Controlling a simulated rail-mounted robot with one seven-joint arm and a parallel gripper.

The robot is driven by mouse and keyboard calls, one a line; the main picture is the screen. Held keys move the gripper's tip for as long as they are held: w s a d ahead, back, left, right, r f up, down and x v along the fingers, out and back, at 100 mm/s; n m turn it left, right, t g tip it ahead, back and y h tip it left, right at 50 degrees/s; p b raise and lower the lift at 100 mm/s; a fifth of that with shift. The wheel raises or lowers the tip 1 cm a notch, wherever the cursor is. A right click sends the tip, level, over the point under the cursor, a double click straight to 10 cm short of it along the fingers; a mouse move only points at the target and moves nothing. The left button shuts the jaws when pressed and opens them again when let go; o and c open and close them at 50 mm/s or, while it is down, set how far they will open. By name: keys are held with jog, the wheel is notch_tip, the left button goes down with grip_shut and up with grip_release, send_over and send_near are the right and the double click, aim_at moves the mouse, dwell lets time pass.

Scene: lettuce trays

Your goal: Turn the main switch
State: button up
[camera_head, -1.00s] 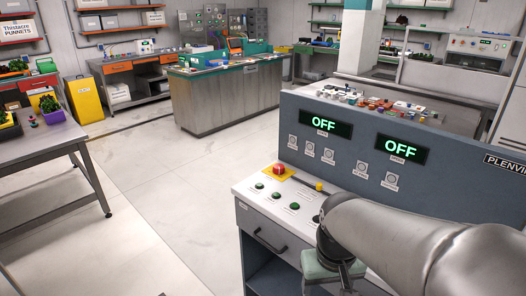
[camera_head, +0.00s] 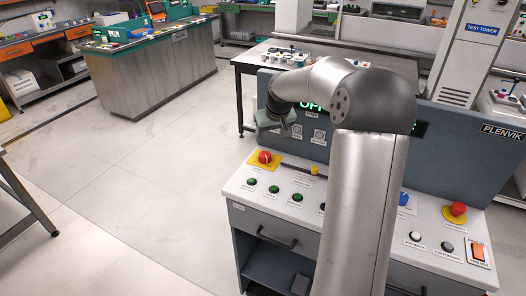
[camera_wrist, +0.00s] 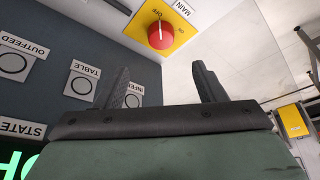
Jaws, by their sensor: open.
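The main switch (camera_head: 265,157) is a red knob on a yellow plate at the left back of the white console top. In the wrist view the red knob (camera_wrist: 161,35) shows upside down, with MAIN and OFF lettering on and beside its plate. My gripper (camera_wrist: 163,80) is open and empty; the knob lies beyond the gap between its two dark fingers, apart from them. In the head view my green gripper body (camera_head: 272,119) hangs above and behind the switch, before the panel. Its fingertips are hard to make out there.
The upright panel (camera_head: 460,150) stands close behind; my arm hides much of it. Green buttons (camera_head: 252,181), a yellow-tipped lever (camera_head: 315,170), a blue knob (camera_head: 404,198) and a red emergency button (camera_head: 457,209) share the console. Floor to the left is clear.

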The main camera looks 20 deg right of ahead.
aim_at(265, 154)
jog(key=p+x, duration=0.1)
jog(key=x, duration=1.1)
jog(key=shift+f, duration=0.15)
jog(key=c, duration=1)
